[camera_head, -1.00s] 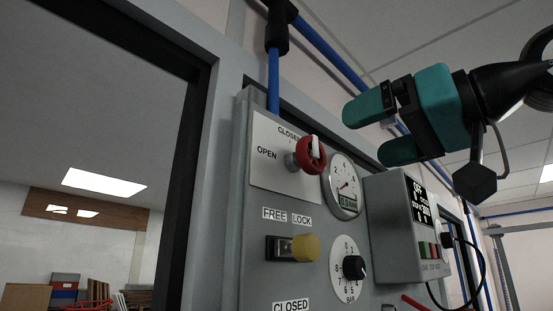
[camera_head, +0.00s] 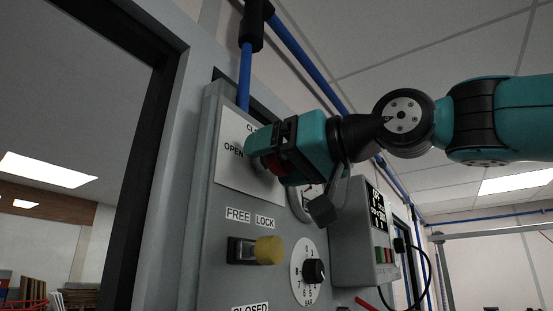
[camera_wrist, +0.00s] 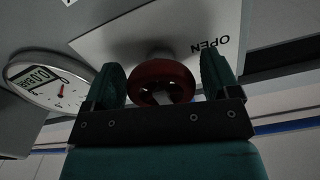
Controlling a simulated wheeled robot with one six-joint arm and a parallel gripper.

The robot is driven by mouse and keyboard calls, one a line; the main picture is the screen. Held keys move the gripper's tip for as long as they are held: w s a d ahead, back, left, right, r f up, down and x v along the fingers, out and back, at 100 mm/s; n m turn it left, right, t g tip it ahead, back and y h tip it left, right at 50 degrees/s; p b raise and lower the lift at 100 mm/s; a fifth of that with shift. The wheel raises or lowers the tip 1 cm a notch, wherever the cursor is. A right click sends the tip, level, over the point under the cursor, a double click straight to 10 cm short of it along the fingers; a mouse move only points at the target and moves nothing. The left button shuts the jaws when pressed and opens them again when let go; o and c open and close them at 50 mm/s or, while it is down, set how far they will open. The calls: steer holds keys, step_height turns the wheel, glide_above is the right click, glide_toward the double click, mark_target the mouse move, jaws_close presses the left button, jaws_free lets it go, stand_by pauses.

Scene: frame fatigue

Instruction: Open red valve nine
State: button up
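The red valve (camera_head: 274,166) is a round red knob on a white plate with an OPEN label at the top of the grey panel; my gripper mostly hides it in the head view. In the wrist view the red valve (camera_wrist: 150,73) sits between the two teal fingers, with a pale pointer partly hidden at its lower edge. My gripper (camera_head: 260,150) is at the plate, its fingers on either side of the knob. In the wrist view my gripper (camera_wrist: 163,76) looks open, with only narrow gaps beside the knob; firm contact is not visible.
A pressure gauge (camera_wrist: 45,85) reading about 0.0 BAR is beside the valve. Below are a yellow FREE/LOCK knob (camera_head: 269,250) and a black dial knob (camera_head: 313,270). A grey control box (camera_head: 352,240) juts out at right. Blue pipes (camera_head: 245,75) run above.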

steer(key=c, duration=0.6)
steer(key=shift+c, duration=0.2)
steer(key=shift+f+n+b, duration=0.1)
steer(key=shift+n+b, duration=0.3)
steer(key=shift+b, duration=0.05)
steer(key=shift+f+n+b, duration=0.1)
steer(key=shift+n+b, duration=0.75)
steer(key=shift+n, duration=0.15)
steer(key=n+b, duration=0.1)
steer(key=n, duration=0.1)
steer(key=n+b, duration=0.2)
steer(key=n, duration=0.1)
steer(key=shift+w+d+n, duration=0.15)
steer(key=shift+n, duration=0.15)
steer(key=n+b, duration=0.1)
steer(key=n, duration=0.3)
steer(key=shift+r+b, duration=0.2)
steer(key=shift+b, duration=0.1)
steer(key=n+b, duration=0.1)
steer(key=n, duration=0.4)
steer(key=shift+w+r, duration=0.1)
steer(key=shift+n, duration=0.4)
